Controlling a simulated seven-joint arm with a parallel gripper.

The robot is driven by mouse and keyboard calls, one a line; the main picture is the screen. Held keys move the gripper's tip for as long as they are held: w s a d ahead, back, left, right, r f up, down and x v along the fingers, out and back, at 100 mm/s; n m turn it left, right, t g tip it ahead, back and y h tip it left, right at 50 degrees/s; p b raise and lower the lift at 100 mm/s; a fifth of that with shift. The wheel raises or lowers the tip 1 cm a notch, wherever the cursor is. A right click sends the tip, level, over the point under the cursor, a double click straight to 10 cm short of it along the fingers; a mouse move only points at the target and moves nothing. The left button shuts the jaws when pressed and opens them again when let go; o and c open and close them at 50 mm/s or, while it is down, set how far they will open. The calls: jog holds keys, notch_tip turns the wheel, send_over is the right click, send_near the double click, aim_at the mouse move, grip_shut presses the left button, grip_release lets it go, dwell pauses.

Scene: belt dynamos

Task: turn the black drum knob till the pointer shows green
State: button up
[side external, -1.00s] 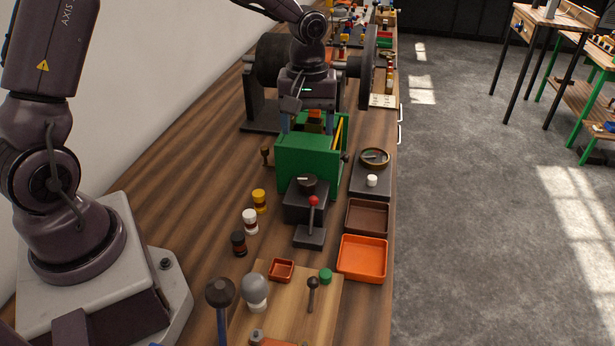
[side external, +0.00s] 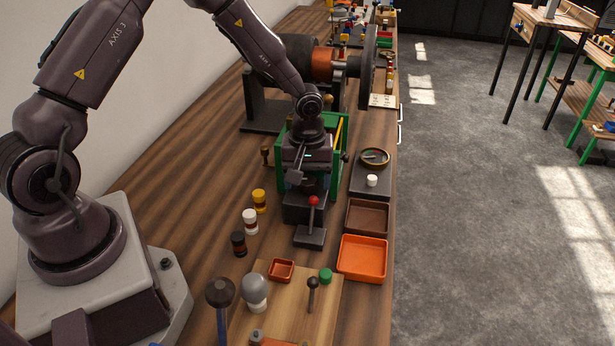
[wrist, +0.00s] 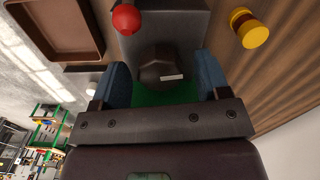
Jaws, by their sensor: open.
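The black drum knob (wrist: 158,66) shows in the wrist view, on top of a dark grey box (wrist: 190,25). A short pale pointer mark lies on the knob, towards its lower right there. No green mark beside the pointer can be made out. My gripper (wrist: 161,68) is open, one blue finger on each side of the knob, with gaps between. Whether the fingers reach down to the knob's height is hard to tell. In the side view my gripper (side external: 307,182) is over the box (side external: 304,210) and mostly hides the knob.
A red-topped lever (side external: 313,203) stands just in front of the box. Behind is a green box (side external: 338,165) with a yellow rod. Yellow, white and dark jars stand left. A brown tray (side external: 367,216) and an orange tray (side external: 361,259) lie right.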

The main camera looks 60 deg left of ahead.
jog(key=c, duration=0.9)
jog(key=shift+m, duration=0.3)
